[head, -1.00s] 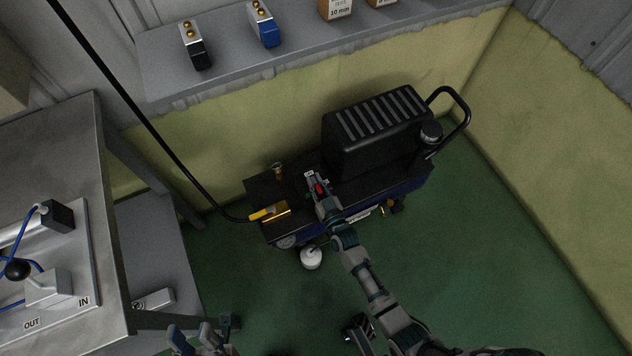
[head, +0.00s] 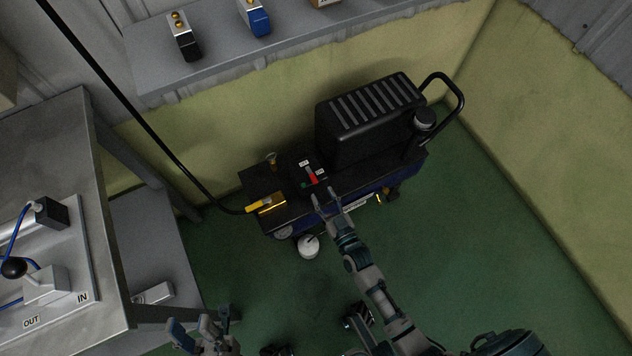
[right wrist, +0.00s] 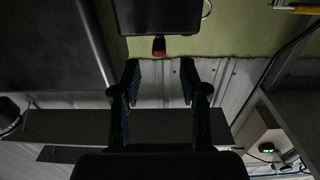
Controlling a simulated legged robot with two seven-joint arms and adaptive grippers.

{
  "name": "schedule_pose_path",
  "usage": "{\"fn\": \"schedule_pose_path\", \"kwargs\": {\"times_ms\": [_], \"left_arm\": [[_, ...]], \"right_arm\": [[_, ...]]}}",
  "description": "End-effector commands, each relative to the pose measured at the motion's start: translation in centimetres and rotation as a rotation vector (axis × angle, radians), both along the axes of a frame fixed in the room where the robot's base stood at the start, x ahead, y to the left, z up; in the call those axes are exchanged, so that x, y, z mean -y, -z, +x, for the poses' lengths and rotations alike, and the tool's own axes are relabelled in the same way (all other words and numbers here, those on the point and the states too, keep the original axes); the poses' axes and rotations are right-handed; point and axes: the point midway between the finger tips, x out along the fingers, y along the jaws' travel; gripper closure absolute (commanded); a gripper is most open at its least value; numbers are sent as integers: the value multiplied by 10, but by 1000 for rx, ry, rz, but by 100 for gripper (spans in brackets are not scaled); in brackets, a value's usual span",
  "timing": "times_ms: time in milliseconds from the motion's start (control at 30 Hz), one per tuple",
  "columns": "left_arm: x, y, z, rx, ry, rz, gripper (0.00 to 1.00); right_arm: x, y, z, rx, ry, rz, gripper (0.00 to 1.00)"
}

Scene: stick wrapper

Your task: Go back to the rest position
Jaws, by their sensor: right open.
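My right gripper (head: 326,197) is open and empty in the head view. It is just in front of the red switch (head: 313,179) on the black machine (head: 290,217), with a visible gap between them. In the right wrist view, the open fingers of my right gripper (right wrist: 160,72) are spread apart, with the red switch (right wrist: 158,46) beyond them. My left gripper (head: 194,331) is at the bottom left of the head view, with its fingers apart and nothing visible between them.
A metal table (head: 105,235) with a connector panel stands at the left. A black hose (head: 150,140) runs down to the machine's yellow fitting (head: 266,204). A wall shelf (head: 215,62) holds small boxes. Green floor (head: 480,230) is clear at the right.

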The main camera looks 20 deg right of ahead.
Motion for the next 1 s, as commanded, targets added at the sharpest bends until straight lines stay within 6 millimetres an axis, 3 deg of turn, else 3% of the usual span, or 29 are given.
{"fn": "schedule_pose_path", "kwargs": {"times_ms": [200, 800, 900, 967, 1000], "left_arm": [[0, 0, 0, 0, 0, 0, 60], [0, 1, 3, -3, 0, 0, 60], [0, 0, 0, 0, 0, -1, 60], [0, 0, 0, 0, 0, 0, 60], [0, 0, 0, 0, 0, 0, 60]], "right_arm": [[0, 0, -22, 0, 0, 0, 56], [0, -1, -23, 2, 0, 0, 56], [-1, -15, -26, 42, -3, 2, 56], [-4, -38, -30, 104, -8, 6, 56], [-7, -59, -35, 162, -13, 11, 56]]}}
